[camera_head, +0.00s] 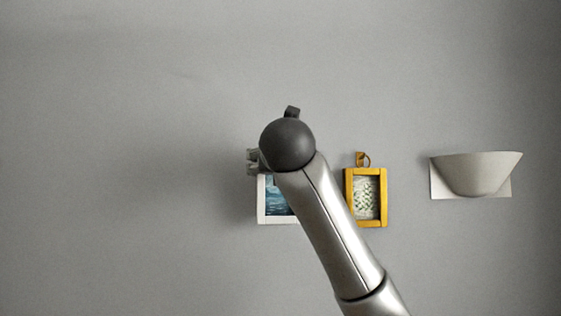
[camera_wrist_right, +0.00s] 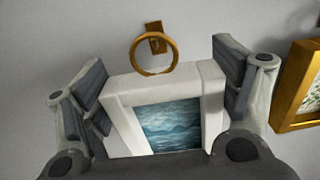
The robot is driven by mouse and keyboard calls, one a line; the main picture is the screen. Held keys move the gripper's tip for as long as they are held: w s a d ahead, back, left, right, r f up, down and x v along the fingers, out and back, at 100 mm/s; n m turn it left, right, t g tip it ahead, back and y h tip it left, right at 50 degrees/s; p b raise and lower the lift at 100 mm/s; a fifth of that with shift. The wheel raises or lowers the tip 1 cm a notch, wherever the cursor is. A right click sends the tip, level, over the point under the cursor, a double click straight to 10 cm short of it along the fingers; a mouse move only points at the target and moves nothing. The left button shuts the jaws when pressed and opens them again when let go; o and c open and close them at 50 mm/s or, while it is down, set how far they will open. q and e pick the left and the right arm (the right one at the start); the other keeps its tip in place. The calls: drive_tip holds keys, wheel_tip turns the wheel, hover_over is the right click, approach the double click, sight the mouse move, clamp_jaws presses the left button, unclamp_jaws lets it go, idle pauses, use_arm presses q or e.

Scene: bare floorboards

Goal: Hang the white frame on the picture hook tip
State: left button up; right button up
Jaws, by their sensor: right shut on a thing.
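The white frame (camera_head: 261,207) with a blue sea picture is at the grey wall in the head view, partly hidden by my right arm. In the right wrist view the white frame (camera_wrist_right: 125,90) is upright, slightly tilted, between the fingers of my right gripper (camera_wrist_right: 160,88), which is shut on its two sides. A gold ring (camera_wrist_right: 134,61) stands at the frame's top edge. The brass picture hook (camera_wrist_right: 155,29) is on the wall just above and behind the ring; I cannot tell whether they touch. My right gripper (camera_head: 253,162) is mostly hidden in the head view. My left gripper is out of view.
A yellow frame (camera_head: 383,200) with a green-and-white picture hangs by its ring just right of my right arm; its edge also shows in the right wrist view (camera_wrist_right: 289,95). A pale wall lamp or bowl-like fixture (camera_head: 477,172) is farther right. The wall at left is bare.

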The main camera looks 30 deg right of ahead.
drive_tip(key=shift+w+d+f, duration=0.3)
drive_tip(key=shift+w+d, duration=0.15)
drive_tip(key=shift+w, duration=0.3)
drive_tip(key=shift+w+d+f, duration=0.25)
drive_tip(key=shift+w+d, duration=0.2)
drive_tip(key=shift+w, duration=0.25)
drive_tip(key=o, duration=1.4)
drive_tip(key=shift+c, duration=0.2)
drive_tip(key=shift+s+a, duration=0.1)
drive_tip(key=v, duration=1.2)
drive_tip(key=shift+f, duration=0.15)
